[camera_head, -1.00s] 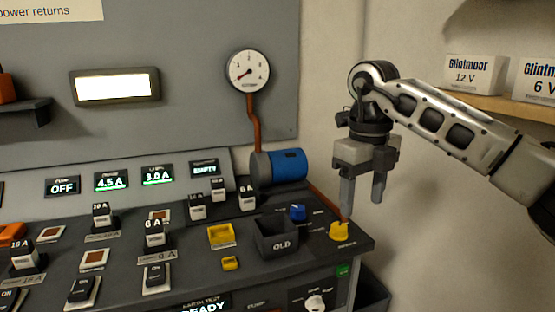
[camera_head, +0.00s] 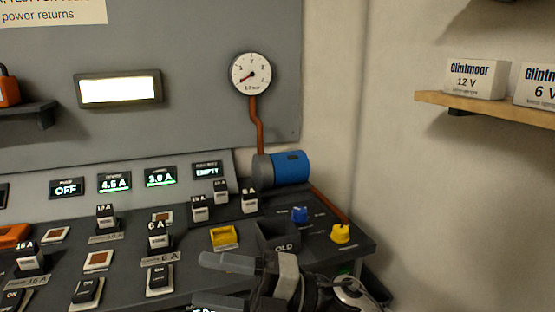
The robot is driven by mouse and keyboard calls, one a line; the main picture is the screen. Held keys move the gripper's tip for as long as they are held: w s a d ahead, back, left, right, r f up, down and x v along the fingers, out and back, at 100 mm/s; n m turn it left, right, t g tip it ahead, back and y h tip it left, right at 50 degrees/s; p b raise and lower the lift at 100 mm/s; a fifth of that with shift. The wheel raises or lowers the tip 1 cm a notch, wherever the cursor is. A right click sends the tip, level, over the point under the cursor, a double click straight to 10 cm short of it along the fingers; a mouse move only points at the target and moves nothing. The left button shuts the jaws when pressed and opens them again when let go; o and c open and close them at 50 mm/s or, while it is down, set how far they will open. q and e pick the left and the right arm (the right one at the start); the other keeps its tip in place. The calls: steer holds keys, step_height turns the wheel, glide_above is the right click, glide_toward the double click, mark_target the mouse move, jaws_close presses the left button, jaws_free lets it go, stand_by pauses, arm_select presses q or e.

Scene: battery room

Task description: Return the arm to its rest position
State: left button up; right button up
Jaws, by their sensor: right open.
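My right gripper (camera_head: 226,281) is low in the head view, in front of the control panel (camera_head: 205,240). Its two grey fingers point left and stand apart, with nothing between them. The right arm's wrist shows at the bottom edge, and the rest of that arm is out of view. The gripper hides part of the panel's front and the lower part of the dark OLD bin (camera_head: 292,233). My left gripper is out of view.
A shelf (camera_head: 490,107) with white boxes is at right; the wall below is clear.

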steer(key=w+d+f+m+t+h, duration=0.1)
steer(key=d+f+m+t+h, duration=0.45)
steer(key=m+t, duration=0.55)
steer(key=w+d+f+m+t+h, duration=0.1)
steer(key=d+f+m+t+h, duration=0.55)
steer(key=m, duration=0.85)
steer(key=s+d+f+m+g+h, duration=0.5)
steer(key=s+d+f+m, duration=0.3)
steer(key=s+f, duration=0.5)
steer(key=shift+s+d+f+m+g+h+p, duration=0.4)
steer(key=shift+d+f, duration=0.3)
steer(key=shift+d, duration=0.4)
